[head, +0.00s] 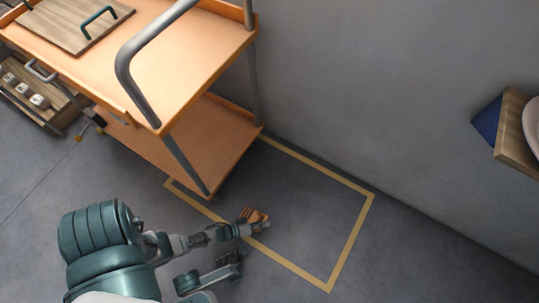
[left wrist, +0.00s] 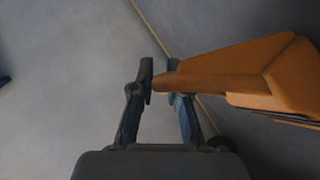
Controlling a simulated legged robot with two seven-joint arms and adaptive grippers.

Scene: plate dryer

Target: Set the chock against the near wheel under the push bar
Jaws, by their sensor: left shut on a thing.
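My left gripper (head: 243,229) is shut on the orange chock (head: 256,215), low over the floor. In the left wrist view the chock (left wrist: 235,75) extends right from between the fingertips (left wrist: 160,80), its narrow end in the grip. I cannot tell if it touches the floor. The grey push bar (head: 128,62) curves from the near end of the orange cart (head: 185,72). The cart's near corner is up and left of the chock, with a gap between. The near wheel is not clear in the head view. A dark round shape (left wrist: 220,143) is partly hidden in the left wrist view.
Yellow tape (head: 352,243) outlines a floor area, mostly bare. A grey wall (head: 380,90) runs behind. A wooden shelf (head: 513,130) juts in at right. A board with a handle (head: 75,22) lies on the cart top. A small crate (head: 35,95) is at far left.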

